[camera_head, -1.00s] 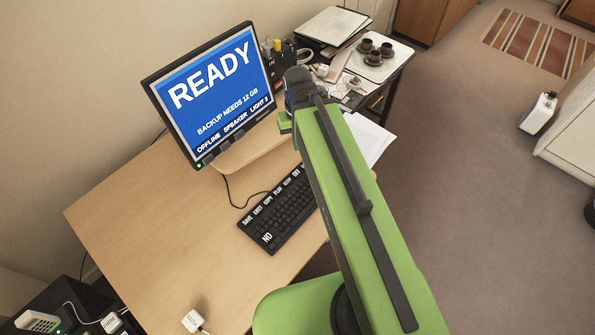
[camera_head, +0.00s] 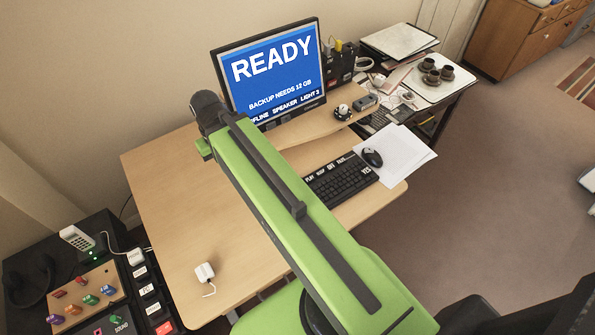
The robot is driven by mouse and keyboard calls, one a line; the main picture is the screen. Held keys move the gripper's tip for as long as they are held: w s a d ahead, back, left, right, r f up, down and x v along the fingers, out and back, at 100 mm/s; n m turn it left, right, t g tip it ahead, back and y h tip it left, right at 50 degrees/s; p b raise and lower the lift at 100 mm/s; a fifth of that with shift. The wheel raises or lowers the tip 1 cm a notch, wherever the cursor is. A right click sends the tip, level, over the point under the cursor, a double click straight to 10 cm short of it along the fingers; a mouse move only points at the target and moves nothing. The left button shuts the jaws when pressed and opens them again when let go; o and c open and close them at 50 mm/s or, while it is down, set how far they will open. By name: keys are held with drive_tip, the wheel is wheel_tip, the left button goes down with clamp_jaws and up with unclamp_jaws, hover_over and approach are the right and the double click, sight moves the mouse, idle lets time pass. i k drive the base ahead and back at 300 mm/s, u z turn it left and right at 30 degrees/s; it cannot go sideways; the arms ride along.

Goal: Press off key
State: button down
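The monitor (camera_head: 272,70) reads "READY" and "BACKUP NEEDS 12 GB". A panel (camera_head: 75,305) with coloured knobs is at lower left.

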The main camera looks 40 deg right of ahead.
sight(330, 166)
drive_tip(key=z, duration=0.3)
drive_tip(key=k, duration=0.1)
drive_tip(key=u, duration=2.1)
drive_tip(key=k, duration=1.4)
drive_tip(key=u, duration=0.5)
drive_tip(key=k, duration=0.85)
drive_tip(key=z, duration=0.15)
drive_tip(key=i, duration=0.9)
drive_tip(key=u, duration=0.05)
